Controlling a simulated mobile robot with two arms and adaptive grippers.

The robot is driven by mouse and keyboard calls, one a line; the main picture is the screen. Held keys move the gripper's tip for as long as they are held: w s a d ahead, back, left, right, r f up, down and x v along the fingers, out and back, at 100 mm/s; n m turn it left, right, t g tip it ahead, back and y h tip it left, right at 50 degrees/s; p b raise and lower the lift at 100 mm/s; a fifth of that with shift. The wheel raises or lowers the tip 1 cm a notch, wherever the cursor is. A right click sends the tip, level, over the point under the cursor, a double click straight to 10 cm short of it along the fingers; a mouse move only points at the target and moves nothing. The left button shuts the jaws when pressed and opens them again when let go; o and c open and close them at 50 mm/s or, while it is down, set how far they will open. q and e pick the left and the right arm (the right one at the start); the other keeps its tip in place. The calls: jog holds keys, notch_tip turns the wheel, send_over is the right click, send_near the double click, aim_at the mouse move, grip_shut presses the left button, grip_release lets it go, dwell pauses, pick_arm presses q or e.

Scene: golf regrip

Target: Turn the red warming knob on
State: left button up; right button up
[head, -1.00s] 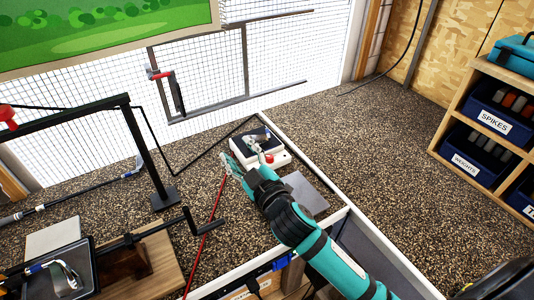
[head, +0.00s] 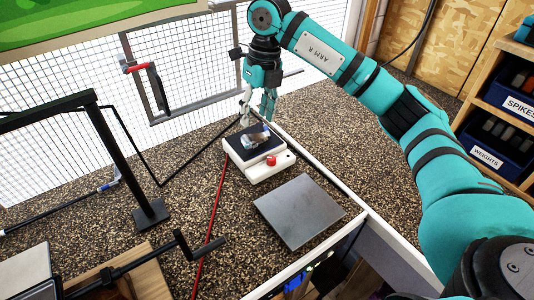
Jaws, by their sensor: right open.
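The red knob (head: 271,160) is on the front right of a white warming unit (head: 262,172) with a dark top plate. It is small, and its setting cannot be read. A shiny metal piece, like a club head (head: 257,138), rests on the dark plate. My right gripper (head: 257,106) is open and points down, behind the unit near its far edge. It is apart from the knob, which is in clear view. My left gripper is not in view.
A flat grey plate (head: 298,211) lies in front of the unit. A black post stand (head: 150,214) and a red cable (head: 216,208) are to the left. A white edge strip (head: 320,176) runs along the right. Blue bins (head: 486,150) stand on a shelf at right.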

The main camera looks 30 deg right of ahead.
aim_at(272, 158)
jog(key=d+r+h, duration=0.1)
jog(key=d+h, duration=0.1)
jog(key=d, duration=0.2)
jog(key=shift+m, duration=0.4)
jog(key=f+p, duration=0.1)
jog(key=f, duration=0.7)
jog(key=f+p, duration=0.2)
jog(key=f, duration=0.6)
jog(key=shift+s+f+p, duration=0.2)
jog(key=shift+f+p, duration=0.1)
grip_shut()
